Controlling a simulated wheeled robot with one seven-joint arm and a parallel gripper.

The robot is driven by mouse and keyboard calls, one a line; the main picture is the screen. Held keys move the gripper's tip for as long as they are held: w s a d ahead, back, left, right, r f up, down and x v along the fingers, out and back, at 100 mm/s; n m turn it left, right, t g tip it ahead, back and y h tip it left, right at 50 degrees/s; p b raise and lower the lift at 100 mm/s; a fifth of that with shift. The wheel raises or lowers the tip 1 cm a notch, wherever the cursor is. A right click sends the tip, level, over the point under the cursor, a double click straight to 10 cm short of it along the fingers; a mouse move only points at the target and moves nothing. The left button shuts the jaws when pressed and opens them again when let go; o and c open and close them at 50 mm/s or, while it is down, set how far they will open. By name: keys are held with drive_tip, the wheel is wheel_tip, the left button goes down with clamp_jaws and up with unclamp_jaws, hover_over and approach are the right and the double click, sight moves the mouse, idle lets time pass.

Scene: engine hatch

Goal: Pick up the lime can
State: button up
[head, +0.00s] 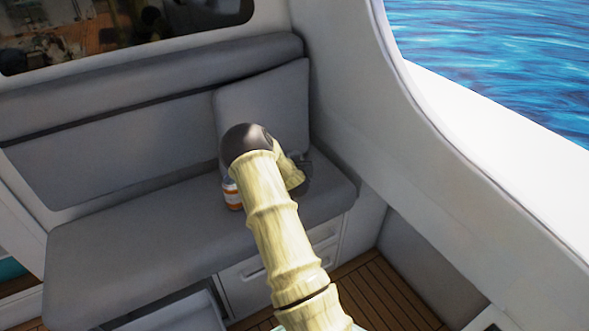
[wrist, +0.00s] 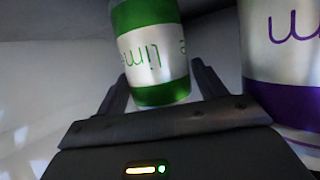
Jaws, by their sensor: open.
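The lime can (wrist: 152,55) is green with a white band and shows upside down in the wrist view, its lettering partly readable. My gripper (wrist: 160,72) is open, with one finger on each side of the can's near end. The can appears between the fingers or just beyond them; I cannot tell whether either finger touches it. In the head view my arm covers the place where my gripper works, and the lime can is hidden there.
A white and purple can (wrist: 285,70) stands close to the right finger. An orange and white can (head: 233,194) sits on the grey bench seat (head: 130,250), left of my arm. A grey cushion (head: 265,105) leans behind, and the hull wall (head: 350,100) rises at right.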

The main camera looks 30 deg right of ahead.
drive_tip(key=shift+w+d+f, duration=0.15)
drive_tip(key=shift+w+d, duration=0.05)
drive_tip(key=shift+w, duration=0.1)
drive_tip(key=c, duration=1)
wheel_tip(320, 180, up, 10)
drive_tip(key=shift+r, duration=0.1)
idle(0.6)
